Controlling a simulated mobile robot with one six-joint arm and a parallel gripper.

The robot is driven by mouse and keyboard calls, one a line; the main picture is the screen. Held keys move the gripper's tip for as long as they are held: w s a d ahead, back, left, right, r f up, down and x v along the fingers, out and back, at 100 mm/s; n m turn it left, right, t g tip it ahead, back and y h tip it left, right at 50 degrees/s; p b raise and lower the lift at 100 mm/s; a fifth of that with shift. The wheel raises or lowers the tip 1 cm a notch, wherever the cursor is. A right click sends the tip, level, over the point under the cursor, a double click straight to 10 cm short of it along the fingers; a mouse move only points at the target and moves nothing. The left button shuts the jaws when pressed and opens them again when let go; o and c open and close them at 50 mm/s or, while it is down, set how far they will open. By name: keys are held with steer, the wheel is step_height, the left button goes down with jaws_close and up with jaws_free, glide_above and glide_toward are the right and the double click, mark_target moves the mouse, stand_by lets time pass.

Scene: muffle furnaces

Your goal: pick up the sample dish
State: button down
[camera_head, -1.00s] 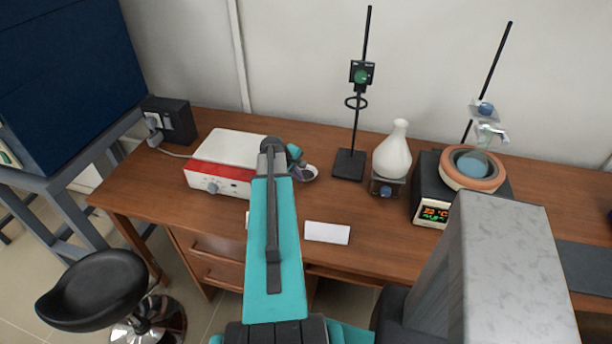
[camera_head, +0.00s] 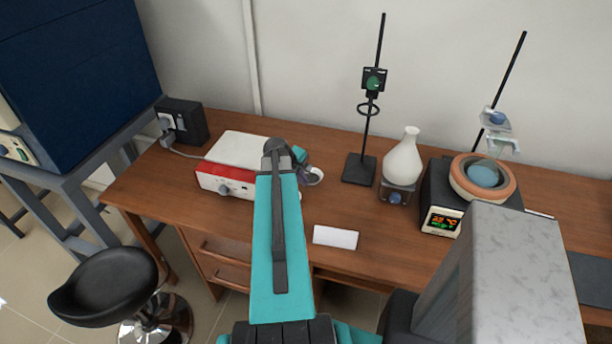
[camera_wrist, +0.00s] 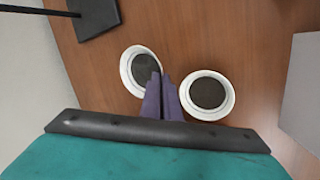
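Two small round white dishes with dark insides show in the wrist view, a left dish (camera_wrist: 128,62) and a right dish (camera_wrist: 230,98); I cannot tell which is the sample dish. My gripper (camera_wrist: 161,78) points down with its purple fingers close together, a thin gap between them. The fingers overlap the right rim of the left dish and lie left of the right dish. I cannot tell whether a rim is between them. In the head view, one white dish (camera_head: 317,176) shows beside my gripper (camera_head: 303,177); the other is hidden.
A red-and-white device (camera_head: 237,150) stands left of my gripper. A black ring stand (camera_head: 359,169), white flask (camera_head: 403,162) and heater (camera_head: 441,220) stand to the right. A white card (camera_head: 335,237) lies near the wooden desk's front edge. A black stool (camera_head: 105,285) stands before the desk.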

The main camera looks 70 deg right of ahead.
steer(key=a, duration=0.6)
steer(key=shift+w+a+r, duration=0.3)
steer(key=shift+w+a, duration=0.1)
steer(key=shift+r+p, duration=0.2)
steer(key=shift+p, duration=0.8)
steer(key=shift+a+p, duration=0.15)
steer(key=shift+p, duration=0.2)
